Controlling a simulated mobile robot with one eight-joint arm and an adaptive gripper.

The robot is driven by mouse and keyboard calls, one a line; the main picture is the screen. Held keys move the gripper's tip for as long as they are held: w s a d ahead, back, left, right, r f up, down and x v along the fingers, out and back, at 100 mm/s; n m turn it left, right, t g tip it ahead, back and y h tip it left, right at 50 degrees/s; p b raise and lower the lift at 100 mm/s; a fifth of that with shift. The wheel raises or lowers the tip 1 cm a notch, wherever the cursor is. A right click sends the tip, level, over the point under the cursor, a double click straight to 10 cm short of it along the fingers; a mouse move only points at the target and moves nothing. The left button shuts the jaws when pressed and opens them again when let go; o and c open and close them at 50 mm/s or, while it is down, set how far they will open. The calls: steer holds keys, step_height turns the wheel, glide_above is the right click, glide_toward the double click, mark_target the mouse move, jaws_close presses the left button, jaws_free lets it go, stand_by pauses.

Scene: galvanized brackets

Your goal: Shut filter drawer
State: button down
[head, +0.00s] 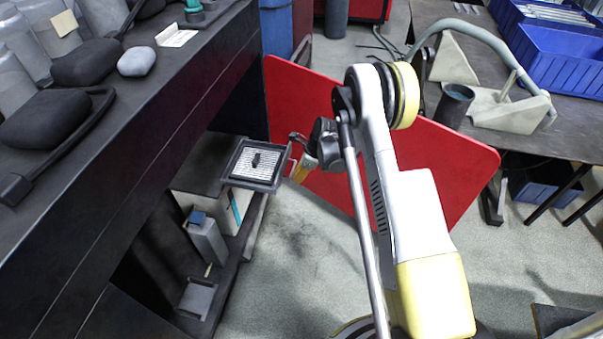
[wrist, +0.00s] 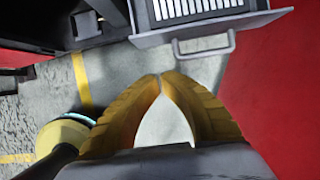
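The filter drawer (head: 237,177) stands pulled out at the side of the dark bench, with a white slatted filter (head: 248,168) and a small black knob inside. In the wrist view the drawer's grey front (wrist: 215,29) is at the top, with its handle (wrist: 204,49) below it. My gripper (wrist: 160,76) has yellow fingers whose tips meet, with nothing visible between them. The tips appear just short of the handle and to its left in the wrist view. In the head view my gripper (head: 301,170) is at the drawer's right, close to its front; contact cannot be told.
A red panel (head: 450,165) stands behind and right of my arm. Bottles and dark pads lie on the bench top (head: 130,115). Boxes (head: 208,238) sit on a low shelf below the drawer. The grey floor (head: 285,270) in front is clear.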

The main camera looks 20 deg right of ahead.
mark_target(288, 179)
steer(key=a, duration=0.1)
steer(key=w+a+f+b, duration=0.1)
steer(key=a+f, duration=0.1)
steer(key=shift+w+b, duration=0.3)
steer(key=shift+w+a+r, duration=0.15)
steer(key=shift+w+a, duration=0.2)
steer(key=shift+a, duration=0.2)
